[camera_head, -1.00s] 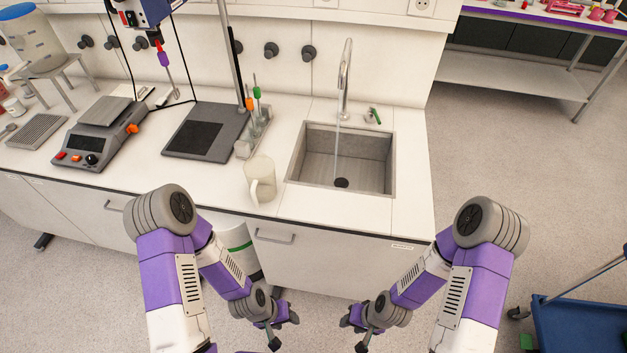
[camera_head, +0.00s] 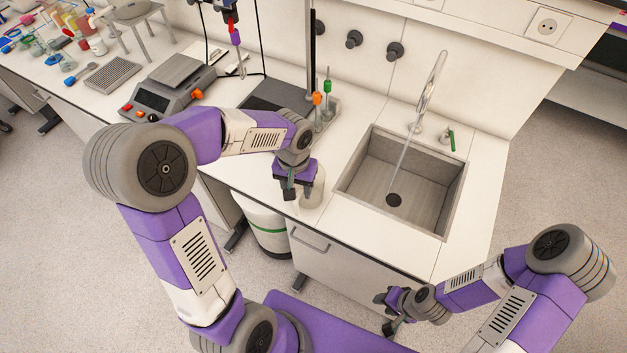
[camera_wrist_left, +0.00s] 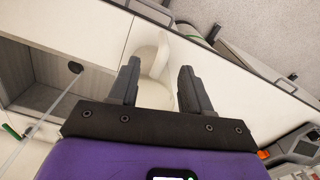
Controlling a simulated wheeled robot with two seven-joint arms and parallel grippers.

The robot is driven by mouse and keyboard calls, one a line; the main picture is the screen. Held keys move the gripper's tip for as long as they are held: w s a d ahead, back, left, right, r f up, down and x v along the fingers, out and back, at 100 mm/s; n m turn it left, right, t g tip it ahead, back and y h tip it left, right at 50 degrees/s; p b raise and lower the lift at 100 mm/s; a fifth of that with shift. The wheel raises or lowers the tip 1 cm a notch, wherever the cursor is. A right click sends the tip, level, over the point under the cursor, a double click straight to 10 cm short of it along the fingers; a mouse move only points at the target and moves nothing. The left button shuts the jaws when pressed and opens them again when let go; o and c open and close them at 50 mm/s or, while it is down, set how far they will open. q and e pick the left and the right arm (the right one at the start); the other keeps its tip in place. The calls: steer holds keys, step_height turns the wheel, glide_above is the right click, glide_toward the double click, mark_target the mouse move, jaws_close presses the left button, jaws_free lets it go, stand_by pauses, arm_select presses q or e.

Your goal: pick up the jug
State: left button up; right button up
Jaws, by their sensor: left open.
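The jug (camera_head: 314,188) is pale and whitish and stands on the white counter, left of the sink near the front edge. In the head view my left gripper (camera_head: 290,192) is just in front of it and partly hides it. In the left wrist view the jug (camera_wrist_left: 152,92) shows between and beyond the two spread fingers of my left gripper (camera_wrist_left: 157,80), which is open. I cannot tell whether a finger touches the jug. My right gripper (camera_head: 388,312) is empty, with its fingers apart, in front of the counter at lower right.
The sink (camera_head: 405,180) with running tap (camera_head: 425,95) lies right of the jug. Behind the jug stand a rack with orange and green-topped items (camera_head: 325,110) and a dark stand base (camera_head: 265,97). A scale (camera_head: 165,90) sits further left. A white bin (camera_head: 265,225) stands below the counter.

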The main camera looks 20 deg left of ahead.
mark_target(296, 201)
arm_select(q)
steer(key=f, duration=0.2)
steer(key=s+f, duration=0.1)
steer(key=f, duration=0.1)
steer(key=f+b, duration=0.1)
steer(key=f, duration=0.2)
steer(key=shift+s+d, duration=0.1)
steer(key=shift+s, duration=0.15)
steer(key=shift+r, duration=0.1)
jaws_close()
